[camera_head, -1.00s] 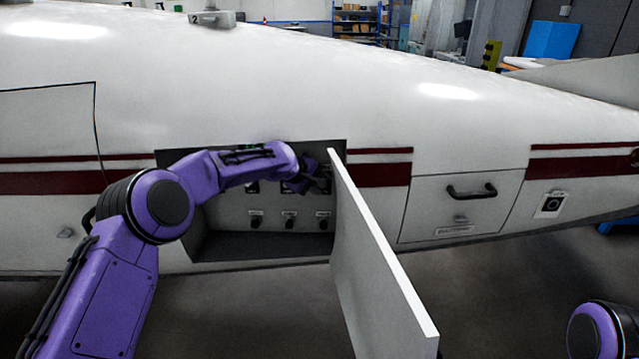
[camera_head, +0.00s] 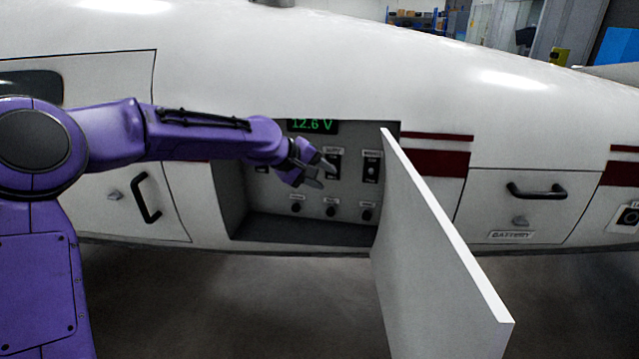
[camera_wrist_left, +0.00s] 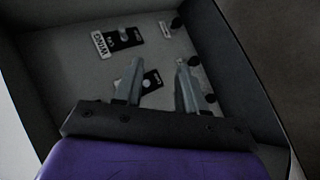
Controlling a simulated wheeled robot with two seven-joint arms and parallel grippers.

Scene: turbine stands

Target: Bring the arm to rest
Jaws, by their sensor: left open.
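My left arm (camera_head: 200,135) comes in from the left in the head view and stretches across the white fuselage. My left gripper (camera_head: 322,172) is open and empty in front of the recessed switch panel (camera_head: 283,165), with its fingers over the middle of the panel. In the left wrist view the two fingers (camera_wrist_left: 158,82) stand apart, with a switch plate (camera_wrist_left: 152,80) behind and between them. I cannot tell whether they touch it. Another switch marked WING (camera_wrist_left: 118,37) shows nearby. My right gripper is not in view.
The open white door (camera_head: 435,235) juts toward me, right of the recess. A green display (camera_head: 312,125) reads 12.6 V above the switches; several knobs (camera_head: 331,210) are below. A closed battery hatch (camera_head: 512,207) is farther right. The floor below the fuselage is clear.

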